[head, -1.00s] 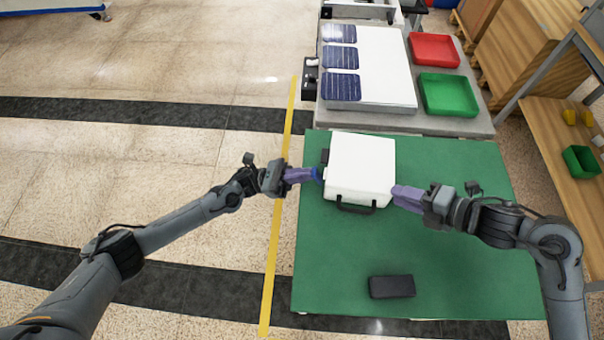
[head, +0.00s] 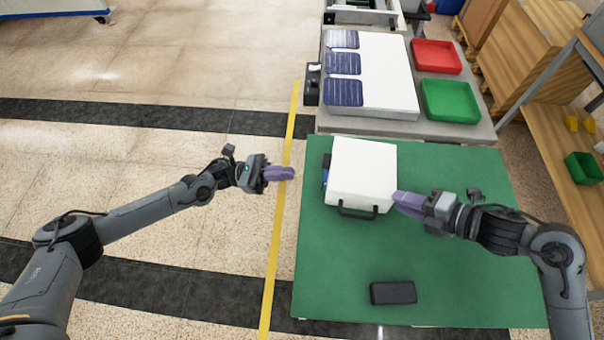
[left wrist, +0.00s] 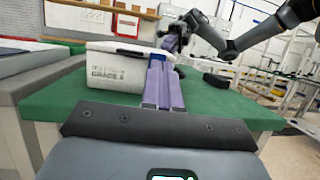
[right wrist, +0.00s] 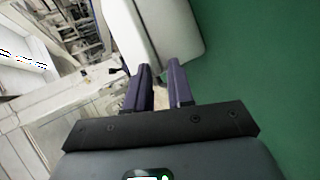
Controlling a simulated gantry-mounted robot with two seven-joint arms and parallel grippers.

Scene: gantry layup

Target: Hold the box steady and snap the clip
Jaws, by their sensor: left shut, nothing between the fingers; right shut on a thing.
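The white box (head: 362,172) stands on the green table mat (head: 440,250), with its black handle (head: 357,211) at the front. A small blue clip (head: 325,177) shows at the box's left side; I cannot tell whether it is fully fastened. My left gripper (head: 292,174) is shut and empty, left of the box and apart from it. The left wrist view shows the box (left wrist: 115,72) beyond its fingers. My right gripper (head: 397,200) is shut on the box at its front right corner. The right wrist view shows the box (right wrist: 172,25) beyond the fingertips.
A dark block (head: 393,293) lies near the mat's front. Behind are a white panel with dark blue cells (head: 390,75), a red tray (head: 437,57) and a green tray (head: 451,101). The mat's front left is clear.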

